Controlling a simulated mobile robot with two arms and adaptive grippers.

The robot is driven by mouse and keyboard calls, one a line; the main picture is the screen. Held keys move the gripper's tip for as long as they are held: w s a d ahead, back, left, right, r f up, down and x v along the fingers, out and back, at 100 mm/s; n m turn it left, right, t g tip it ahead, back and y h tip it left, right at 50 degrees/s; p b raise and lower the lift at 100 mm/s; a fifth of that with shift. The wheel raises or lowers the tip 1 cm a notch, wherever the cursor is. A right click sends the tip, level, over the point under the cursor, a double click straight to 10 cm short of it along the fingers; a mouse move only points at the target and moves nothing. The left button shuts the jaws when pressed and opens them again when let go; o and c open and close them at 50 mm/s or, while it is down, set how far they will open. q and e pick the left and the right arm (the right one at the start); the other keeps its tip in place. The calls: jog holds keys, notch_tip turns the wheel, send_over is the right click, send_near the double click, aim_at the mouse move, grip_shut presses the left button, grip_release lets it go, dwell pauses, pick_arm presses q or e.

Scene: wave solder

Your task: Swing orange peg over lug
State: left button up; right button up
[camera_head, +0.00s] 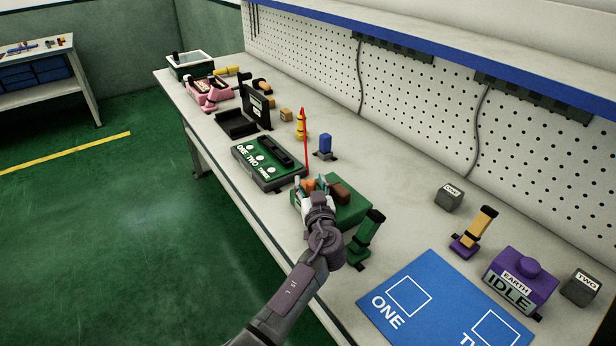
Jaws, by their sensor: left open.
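A green block fixture (350,214) stands on the bench. A small orange piece (308,184), which looks like the orange peg, shows at its top left, beside my gripper's fingers. A brown piece (341,192) lies on the fixture's top, to the right of the fingers. I cannot make out which part is the lug. My left gripper (318,188) is over the left side of the fixture and is open. It hides part of the fixture and of the orange piece, and I cannot tell whether it touches the peg. My right gripper is not in view.
A green lever (366,236) stands close to the fixture's right. A thin red rod (305,140) rises behind it, near a blue block (325,143). A blue mat (452,300) and a purple box (519,277) are at front right.

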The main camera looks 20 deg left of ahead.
pick_arm(q)
jog(key=shift+s+d, duration=0.1)
jog(key=shift+c, duration=0.8)
grip_shut()
